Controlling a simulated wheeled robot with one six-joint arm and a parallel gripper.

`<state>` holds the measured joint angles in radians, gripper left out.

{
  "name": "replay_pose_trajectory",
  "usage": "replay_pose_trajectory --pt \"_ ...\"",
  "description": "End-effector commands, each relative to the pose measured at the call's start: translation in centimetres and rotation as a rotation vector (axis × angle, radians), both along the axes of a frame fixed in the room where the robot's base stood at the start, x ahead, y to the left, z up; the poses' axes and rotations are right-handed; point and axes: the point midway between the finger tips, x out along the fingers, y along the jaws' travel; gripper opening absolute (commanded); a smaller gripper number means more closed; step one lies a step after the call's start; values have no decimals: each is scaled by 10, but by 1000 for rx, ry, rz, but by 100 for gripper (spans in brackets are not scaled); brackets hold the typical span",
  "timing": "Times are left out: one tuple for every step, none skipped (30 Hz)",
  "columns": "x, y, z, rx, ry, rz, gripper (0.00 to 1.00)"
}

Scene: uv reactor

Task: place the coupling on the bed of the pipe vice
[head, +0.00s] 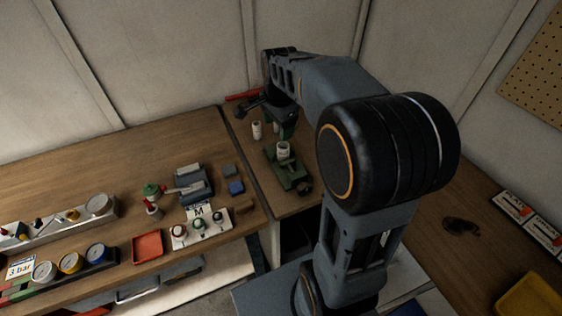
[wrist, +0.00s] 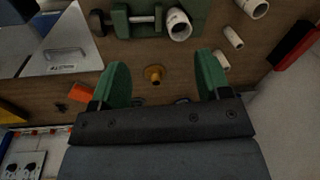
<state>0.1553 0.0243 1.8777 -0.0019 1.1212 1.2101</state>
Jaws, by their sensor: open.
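The green pipe vice (head: 287,173) stands on the corner bench; part of it shows at the top of the wrist view (wrist: 137,20). A short white hollow cylinder, seemingly the coupling (head: 283,149), stands upright at the vice; its open end shows in the wrist view (wrist: 179,25). It appears to rest on the vice bed, but the contact is not clear. My gripper (wrist: 161,60) is open and empty, its green fingers apart from the coupling. A small brass fitting (wrist: 153,74) shows between the fingers, lower down on the bench.
White pipe pieces (head: 257,130) stand beside the vice, and a red-handled tool (head: 242,96) lies behind. A wooden bench on the left holds gauges (head: 70,263), a red tray (head: 147,247) and a button panel (head: 200,229). Walls close off the corner behind the vice.

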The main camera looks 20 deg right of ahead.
Motion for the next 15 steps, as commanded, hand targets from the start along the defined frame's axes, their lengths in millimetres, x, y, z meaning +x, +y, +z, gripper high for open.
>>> replay_pose_trajectory --pt "-21 12 7 -24 -34 157 70" --pt "-32 17 9 -40 -50 253 70" --pt "-46 24 11 -64 -72 381 70" --pt "-56 29 11 -82 -87 473 70" --pt "-66 33 11 -102 -102 561 70" --pt "-79 38 10 -128 -120 676 70" --pt "-88 42 9 -148 -134 755 70" --pt "-96 45 8 -168 -145 830 70" --pt "-106 48 5 -194 -157 923 70" --pt "-113 51 3 -212 -168 986 70" --pt "-120 53 1 -230 -175 1043 70" --pt "-127 55 -2 -251 -184 1111 70" --pt "-131 56 -3 -265 -189 1156 70" --pt "-135 58 -5 -278 -194 1195 70" --pt "-139 59 -7 -292 -198 1238 70"
